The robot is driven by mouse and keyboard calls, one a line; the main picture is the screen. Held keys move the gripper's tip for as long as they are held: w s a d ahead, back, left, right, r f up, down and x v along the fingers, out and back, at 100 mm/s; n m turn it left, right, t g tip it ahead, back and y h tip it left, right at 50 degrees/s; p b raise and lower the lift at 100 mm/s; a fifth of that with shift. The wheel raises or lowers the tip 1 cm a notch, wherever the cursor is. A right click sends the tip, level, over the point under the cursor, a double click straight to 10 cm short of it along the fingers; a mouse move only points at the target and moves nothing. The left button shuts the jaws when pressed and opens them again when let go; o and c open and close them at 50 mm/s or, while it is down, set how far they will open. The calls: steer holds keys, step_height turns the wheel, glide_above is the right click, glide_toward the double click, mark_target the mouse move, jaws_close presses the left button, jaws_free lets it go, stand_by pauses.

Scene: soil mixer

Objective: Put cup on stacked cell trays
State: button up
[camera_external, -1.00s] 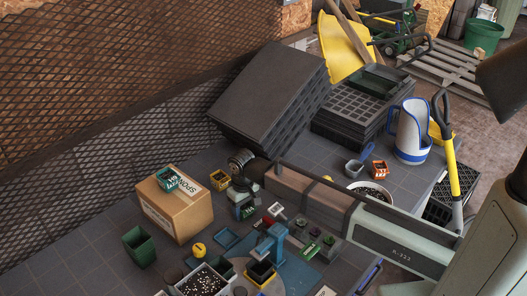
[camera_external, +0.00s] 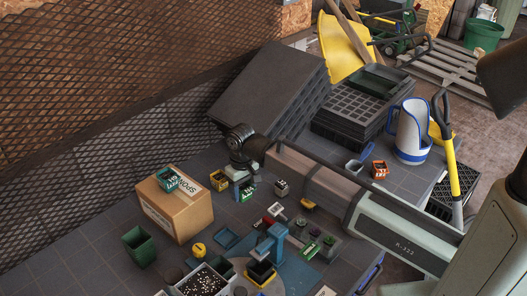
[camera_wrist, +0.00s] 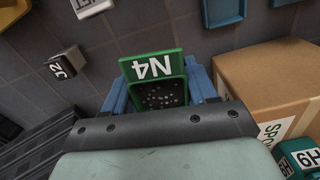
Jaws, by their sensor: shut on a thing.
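My gripper (camera_external: 241,184) is shut on a small green cup (camera_external: 248,194) and holds it above the table. In the wrist view the cup (camera_wrist: 153,69) has an N4 label and dark, speckled contents, and sits between the gripper's two blue fingers (camera_wrist: 158,92). The black stacked cell trays (camera_external: 350,118) stand at the back right, with a grid of cells on top. A dark green tray (camera_external: 383,79) lies on the stack's rear part. My gripper is left of and in front of the stack, apart from it.
A leaning dark stack (camera_external: 268,92) rises behind my gripper. A cardboard box (camera_external: 178,218) with a teal cup (camera_external: 169,180) on it stands left. An orange cup (camera_external: 378,170) and a blue-and-white jug (camera_external: 411,132) stand right. A blue stand (camera_external: 272,243) is in front.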

steer(key=shift+r, duration=0.55)
steer(key=w+d+r+m, duration=0.1)
steer(key=w+d+m, duration=0.1)
steer(key=w+d, duration=0.8)
steer(key=m, duration=0.7)
glide_toward(360, 110)
steer(key=s+a, duration=0.2)
steer(key=s, duration=0.1)
steer(key=s+a, duration=0.1)
steer(key=s, duration=0.1)
steer(key=w+d+r+m, duration=0.3)
steer(key=w+r, duration=0.1)
steer(key=w, duration=0.1)
steer(key=shift+s+f+m, duration=0.1)
steer(key=shift+f+m, duration=0.65)
steer(key=shift+f, duration=1)
steer(key=shift+f+m, duration=0.8)
steer(key=shift+f, duration=0.9)
steer(key=shift+s+f+m, duration=0.1)
steer(key=shift+f+m, duration=0.65)
steer(key=shift+f, duration=1)
steer(key=shift+f, duration=0.1)
